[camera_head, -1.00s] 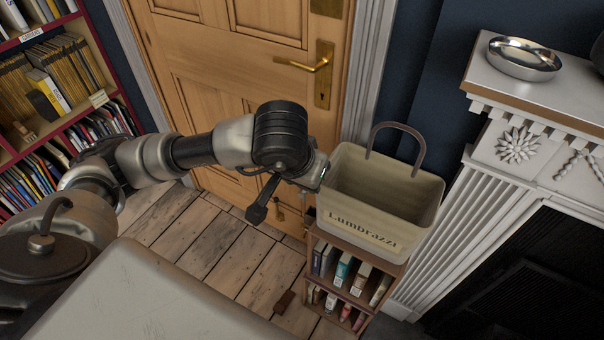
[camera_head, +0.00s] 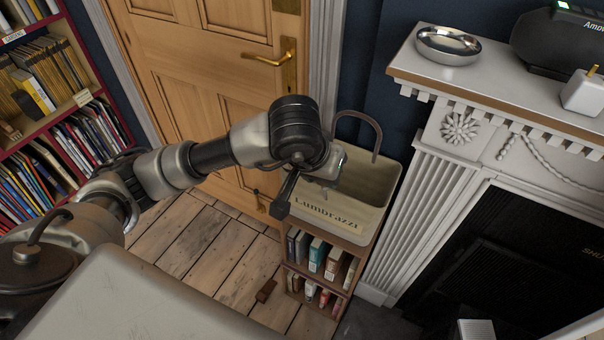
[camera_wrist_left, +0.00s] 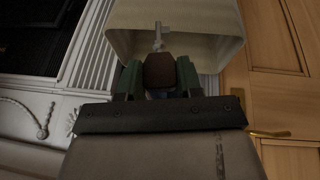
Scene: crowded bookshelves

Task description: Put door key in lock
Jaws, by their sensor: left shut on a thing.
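My left gripper (camera_wrist_left: 158,78) is shut on a key (camera_wrist_left: 158,68) with a brown head and a grey metal shaft. In the wrist view the shaft points away from the fingers, in front of the cream basket. In the head view my left gripper (camera_head: 338,160) is over the basket's left side, and I cannot make out the key. The wooden door (camera_head: 200,75) is closed, with a brass handle and lock plate (camera_head: 289,75) left of the gripper and farther back. A small fitting (camera_head: 258,198) shows lower on the door. My right gripper is not in view.
The cream basket (camera_head: 372,185) stands on a small bookcase (camera_head: 315,262) close to the gripper. A white fireplace (camera_head: 398,220) stands to the right, with a metal bowl (camera_head: 448,47) on its mantel. A red bookshelf (camera_head: 45,150) is at left.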

